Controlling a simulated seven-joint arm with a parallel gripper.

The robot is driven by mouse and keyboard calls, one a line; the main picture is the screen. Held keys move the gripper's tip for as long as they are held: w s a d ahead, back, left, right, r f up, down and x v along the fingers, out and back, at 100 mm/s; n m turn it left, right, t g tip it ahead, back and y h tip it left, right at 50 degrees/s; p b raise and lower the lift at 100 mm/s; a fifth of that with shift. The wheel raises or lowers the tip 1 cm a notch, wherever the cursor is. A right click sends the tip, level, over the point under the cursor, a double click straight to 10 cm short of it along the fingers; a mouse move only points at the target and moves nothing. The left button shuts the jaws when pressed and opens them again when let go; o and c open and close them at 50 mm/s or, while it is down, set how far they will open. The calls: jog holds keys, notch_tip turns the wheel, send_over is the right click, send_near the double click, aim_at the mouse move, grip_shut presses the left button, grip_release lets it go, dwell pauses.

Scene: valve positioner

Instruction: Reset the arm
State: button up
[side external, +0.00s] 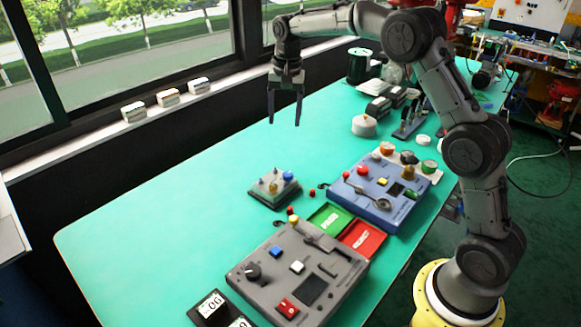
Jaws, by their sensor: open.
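My gripper (285,108) hangs at the end of my arm above the far left part of the green table (160,235). Its two dark fingers point down, apart from each other, with nothing between them. It is clear of the panels and touches nothing that I can see. A grey control panel (338,262) with a black knob (253,271), a blue button (275,252), a white button and a red switch (287,308) lies at the front. A blue control panel (372,207) with a lever and several coloured knobs lies behind it to the right.
A small grey box (274,189) with coloured knobs stands left of the blue panel. A green tray (330,219) and a red tray (363,239) lie between the panels. A black display (212,306) sits at the front edge. Tools and a dark spool (358,66) stand at the back. The table's left side is clear.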

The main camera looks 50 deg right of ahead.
jog(key=s+a+r+n+t, duration=0.2)
jog(key=s+a+r, duration=0.1)
jog(key=s+r, duration=0.55)
jog(key=s+a+r+n+t, duration=0.1)
jog(key=s+a+r, duration=0.2)
jog(key=s+r, duration=0.5)
jog(key=s+a+f+n+t, duration=0.1)
jog(key=s+f+n, duration=0.1)
jog(key=s, duration=0.5)
jog(key=s+a+f+n+t, duration=0.1)
jog(key=s+f+n, duration=0.1)
jog(key=s, duration=0.6)
jog(key=s+f+n, duration=0.4)
jog(key=s+f, duration=0.1)
jog(key=f, duration=0.2)
jog(key=shift+f, duration=0.3)
jog(key=shift+a, duration=0.1)
